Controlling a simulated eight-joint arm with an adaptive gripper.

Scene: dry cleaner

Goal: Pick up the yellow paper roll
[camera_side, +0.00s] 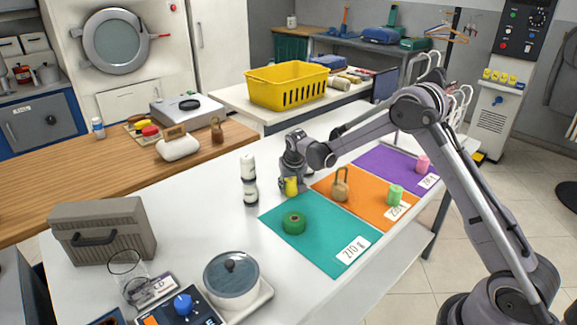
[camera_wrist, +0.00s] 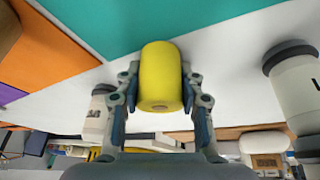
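The yellow paper roll (camera_side: 291,187) is a small cylinder at the white table, left of the orange mat. In the wrist view the yellow paper roll (camera_wrist: 160,70) fills the space between the two fingers, one along each side. My gripper (camera_side: 292,180) points down over it in the side view. My gripper (camera_wrist: 160,95) looks shut on the roll, with no clear gap at either side. I cannot tell whether the roll's base touches the table. Part of the roll is hidden by the fingers in the side view.
Two white cylinders (camera_side: 249,180) stand close left of my gripper. A tan padlock-shaped weight (camera_side: 340,186) and a light green roll (camera_side: 394,195) are on the orange mat (camera_side: 365,206). A pink roll (camera_side: 422,164) is on the purple mat (camera_side: 385,160).

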